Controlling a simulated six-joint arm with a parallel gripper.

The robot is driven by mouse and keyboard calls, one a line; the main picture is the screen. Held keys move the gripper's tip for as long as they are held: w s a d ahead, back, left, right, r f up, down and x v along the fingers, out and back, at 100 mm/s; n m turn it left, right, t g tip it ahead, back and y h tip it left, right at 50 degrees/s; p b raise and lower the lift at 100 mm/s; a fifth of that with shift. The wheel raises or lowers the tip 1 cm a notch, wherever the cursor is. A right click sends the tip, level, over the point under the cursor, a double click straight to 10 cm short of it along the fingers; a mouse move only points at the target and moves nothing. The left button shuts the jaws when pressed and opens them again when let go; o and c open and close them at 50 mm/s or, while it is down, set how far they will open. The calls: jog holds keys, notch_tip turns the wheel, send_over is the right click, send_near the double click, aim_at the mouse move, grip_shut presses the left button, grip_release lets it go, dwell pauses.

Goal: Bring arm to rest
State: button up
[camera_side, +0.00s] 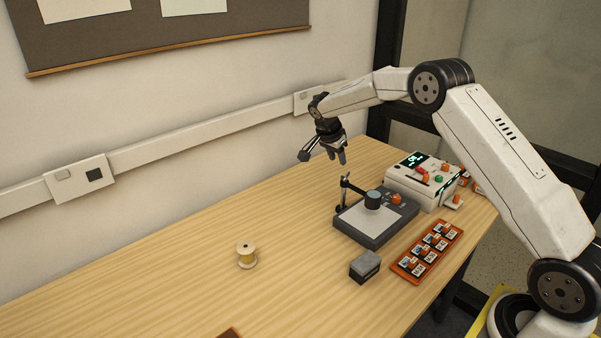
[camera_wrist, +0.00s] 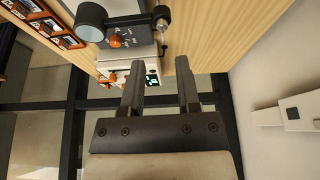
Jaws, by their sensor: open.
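My gripper (camera_side: 337,153) hangs above the back part of the wooden table, fingers pointing down. It is behind and above the small grey device with the upright post, and touches nothing. In the wrist view its two fingers (camera_wrist: 160,88) stand apart with nothing between them. My arm reaches in from the right with its elbow raised high.
A grey device (camera_side: 350,225) with a post and a dark cylinder stands below my gripper. Beside it are a white box with a display (camera_side: 408,187), an orange tray (camera_side: 408,268), a grey block (camera_side: 365,266) and a spool (camera_side: 246,254).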

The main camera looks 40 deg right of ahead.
jog(key=s+a+n+t+y, duration=0.1)
jog(key=s+a+n+y, duration=0.1)
jog(key=s+a+n, duration=0.6)
jog(key=s+a+n+t+y, duration=0.1)
jog(key=s+a+n, duration=0.8)
jog(key=s, duration=1.2)
jog(key=shift+a+r+n+t+y, duration=0.3)
jog(key=shift+a+r+y, duration=0.15)
jog(key=shift+a+y, duration=0.35)
jog(key=o, duration=0.8)
jog(key=shift+a, duration=0.1)
jog(key=shift+w, duration=0.1)
